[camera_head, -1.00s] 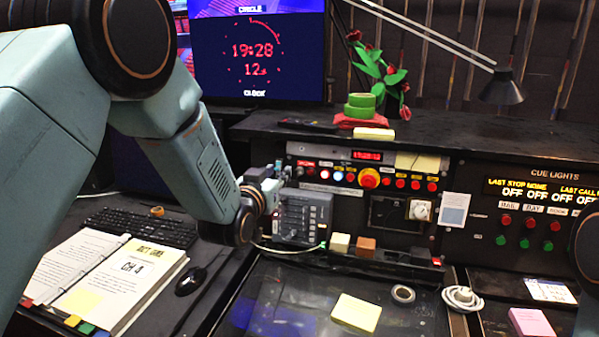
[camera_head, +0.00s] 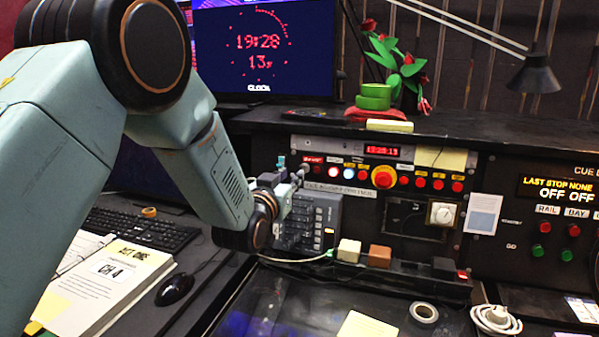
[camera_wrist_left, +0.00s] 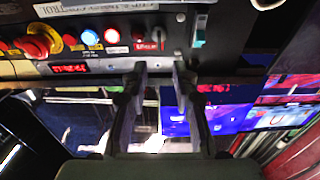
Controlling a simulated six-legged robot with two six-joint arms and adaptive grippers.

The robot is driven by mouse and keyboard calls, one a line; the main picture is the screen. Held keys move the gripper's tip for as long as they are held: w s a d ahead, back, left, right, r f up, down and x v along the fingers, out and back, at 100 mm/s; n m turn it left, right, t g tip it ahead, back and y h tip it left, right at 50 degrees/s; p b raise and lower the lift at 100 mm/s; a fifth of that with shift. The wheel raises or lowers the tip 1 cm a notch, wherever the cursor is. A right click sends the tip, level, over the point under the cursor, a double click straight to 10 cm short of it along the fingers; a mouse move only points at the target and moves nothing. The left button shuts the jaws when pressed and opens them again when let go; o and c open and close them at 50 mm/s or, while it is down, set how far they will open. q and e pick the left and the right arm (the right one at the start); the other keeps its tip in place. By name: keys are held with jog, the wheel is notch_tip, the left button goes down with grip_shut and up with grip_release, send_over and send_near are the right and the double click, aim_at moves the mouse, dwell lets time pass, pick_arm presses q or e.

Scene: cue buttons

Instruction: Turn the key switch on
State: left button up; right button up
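The control panel (camera_head: 345,180) stands on the desk's back edge, with a row of lit buttons. At its left end, beside a small red label, a small dark switch that looks like the key switch (camera_wrist_left: 157,37) shows in the left wrist view, just beyond my fingertips. In the head view my gripper mostly covers that spot. My left gripper (camera_head: 301,173) is at the panel's left end. In the left wrist view its two fingers (camera_wrist_left: 159,68) are apart with nothing between them. I cannot tell whether they touch the panel. My right gripper is not in view.
A grey keypad box (camera_head: 318,222) sits just below my left gripper. A red mushroom button (camera_head: 383,177) is further right on the panel. A lamp (camera_head: 535,75) hangs at upper right. A keyboard (camera_head: 150,232) and an open binder (camera_head: 105,285) lie at left.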

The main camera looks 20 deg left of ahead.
pick_arm(q)
jog(key=w, duration=0.5)
jog(key=shift+w+d+f, duration=0.15)
jog(key=shift+w+f, duration=0.1)
jog(key=shift+f, duration=0.05)
jog(key=shift+w+r, duration=0.3)
jog(key=shift+w, duration=0.2)
jog(key=shift+w+f, duration=0.25)
jog(key=shift+w, duration=0.25)
jog(key=shift+s+r, duration=0.2)
jog(key=shift+s, duration=0.1)
jog(key=c, duration=0.4)
grip_shut()
